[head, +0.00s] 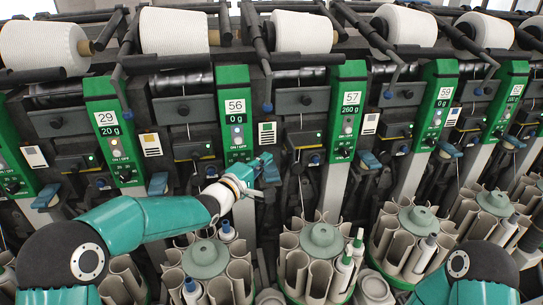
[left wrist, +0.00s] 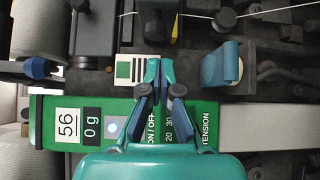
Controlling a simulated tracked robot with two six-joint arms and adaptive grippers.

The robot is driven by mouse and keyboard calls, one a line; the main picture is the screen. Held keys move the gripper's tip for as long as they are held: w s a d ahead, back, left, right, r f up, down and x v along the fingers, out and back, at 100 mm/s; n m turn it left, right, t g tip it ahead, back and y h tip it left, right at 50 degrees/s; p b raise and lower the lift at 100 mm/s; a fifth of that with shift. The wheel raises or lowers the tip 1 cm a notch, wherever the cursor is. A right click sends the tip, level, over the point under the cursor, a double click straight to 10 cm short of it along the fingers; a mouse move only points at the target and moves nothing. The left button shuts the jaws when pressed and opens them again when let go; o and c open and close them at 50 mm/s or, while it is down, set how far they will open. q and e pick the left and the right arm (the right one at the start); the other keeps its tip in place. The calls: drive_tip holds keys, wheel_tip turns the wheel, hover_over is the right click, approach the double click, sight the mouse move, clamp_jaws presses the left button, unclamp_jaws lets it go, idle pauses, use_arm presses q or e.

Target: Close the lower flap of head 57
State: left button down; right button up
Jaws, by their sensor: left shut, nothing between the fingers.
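Head 57 has a green panel (head: 347,112) showing "57" and "260 g", right of centre in the head view. My left gripper (head: 264,163) is shut and empty, in front of the lower part of panel 56. In the left wrist view its fingertips (left wrist: 153,72) are beside this flap, apart from it in the picture. My right gripper is out of view.
Panel 56 (left wrist: 68,123) lies behind my left gripper. A white label plate (left wrist: 130,69) is near the fingertips. Round bobbin magazines (head: 320,241) stand below the heads, and white cones (head: 303,32) sit above. Thin yarns and levers cross between the panels.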

use_arm(q)
drive_tip(key=shift+w+d, duration=0.15)
drive_tip(key=shift+d, duration=0.9)
drive_tip(key=shift+d, duration=0.1)
